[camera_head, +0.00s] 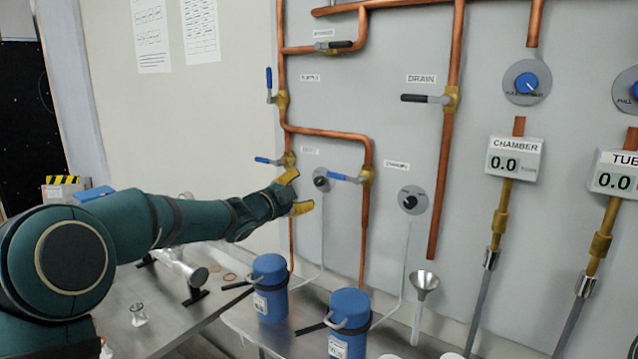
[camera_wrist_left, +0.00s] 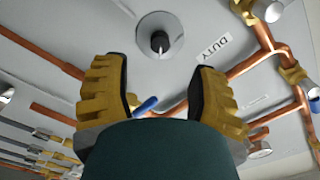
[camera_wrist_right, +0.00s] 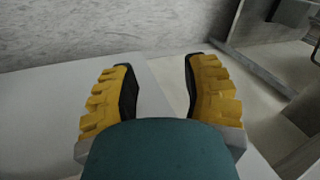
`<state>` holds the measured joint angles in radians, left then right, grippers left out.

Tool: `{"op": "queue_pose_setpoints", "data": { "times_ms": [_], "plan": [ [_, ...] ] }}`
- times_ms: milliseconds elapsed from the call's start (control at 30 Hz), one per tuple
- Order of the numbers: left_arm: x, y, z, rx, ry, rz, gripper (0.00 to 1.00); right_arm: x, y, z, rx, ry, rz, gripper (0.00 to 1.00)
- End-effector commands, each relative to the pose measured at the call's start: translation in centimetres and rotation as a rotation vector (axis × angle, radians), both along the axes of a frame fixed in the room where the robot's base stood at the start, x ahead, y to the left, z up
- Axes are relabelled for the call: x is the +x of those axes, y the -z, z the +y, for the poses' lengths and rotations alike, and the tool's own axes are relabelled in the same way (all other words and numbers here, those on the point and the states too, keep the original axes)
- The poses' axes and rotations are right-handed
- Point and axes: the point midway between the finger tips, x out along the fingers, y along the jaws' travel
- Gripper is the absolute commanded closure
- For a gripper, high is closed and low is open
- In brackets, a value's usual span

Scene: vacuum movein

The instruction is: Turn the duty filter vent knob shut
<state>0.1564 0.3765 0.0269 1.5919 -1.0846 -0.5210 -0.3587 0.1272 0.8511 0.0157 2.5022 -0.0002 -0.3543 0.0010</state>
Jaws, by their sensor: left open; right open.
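The duty filter vent knob (camera_head: 321,181) is a small black knob on a round grey plate on the wall panel. In the left wrist view the knob (camera_wrist_left: 160,41) shows with a light pointer line, beside a DUTY label. My left gripper (camera_head: 297,192) is open just left of the knob in the head view. In the left wrist view the knob lies beyond the gap between the open fingers (camera_wrist_left: 160,75), and nothing is between them. My right gripper (camera_wrist_right: 160,75) is open and empty in its wrist view, away from the panel; it is not in the head view.
A blue-handled valve (camera_head: 346,178) sits close right of the knob, another (camera_head: 268,161) to its left. A similar black knob (camera_head: 411,200) is further right. Blue canisters (camera_head: 270,288) (camera_head: 349,309) stand on the bench below. Copper pipes (camera_head: 330,134) run around the knob.

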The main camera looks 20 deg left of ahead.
Motion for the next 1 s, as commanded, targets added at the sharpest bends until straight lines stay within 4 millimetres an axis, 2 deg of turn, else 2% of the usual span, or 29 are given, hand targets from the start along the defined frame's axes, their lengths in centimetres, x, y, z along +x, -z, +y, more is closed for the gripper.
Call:
{"op": "queue_pose_setpoints", "data": {
  "times_ms": [200,400,600,867,900,967,1000],
  "plan": [
    [4.0,0.0,-1.5,0.000,0.001,0.000,0.41,0.0,-0.3,0.0,0.000,0.000,0.001,0.53],
    [6.3,-0.1,-2.3,0.000,0.001,-0.001,0.41,-0.1,-0.6,0.0,0.000,0.000,0.002,0.53],
    [7.3,0.0,-2.6,0.000,-0.001,0.001,0.41,-0.1,-0.7,0.0,0.000,0.000,0.003,0.53],
    [7.4,0.0,-2.7,0.000,-0.001,0.001,0.41,-0.1,-0.7,0.0,0.000,0.000,0.003,0.53],
    [7.4,0.0,-2.7,0.000,0.000,0.000,0.42,-0.1,-0.7,0.0,0.000,0.000,0.003,0.53],
    [7.4,0.0,-2.7,0.000,0.000,0.000,0.63,-0.1,-0.7,0.0,0.000,0.000,0.003,0.53],
    [7.4,0.0,-2.7,0.000,0.000,0.000,0.77,-0.1,-0.7,0.0,0.000,0.000,0.003,0.53]
  ]
}}
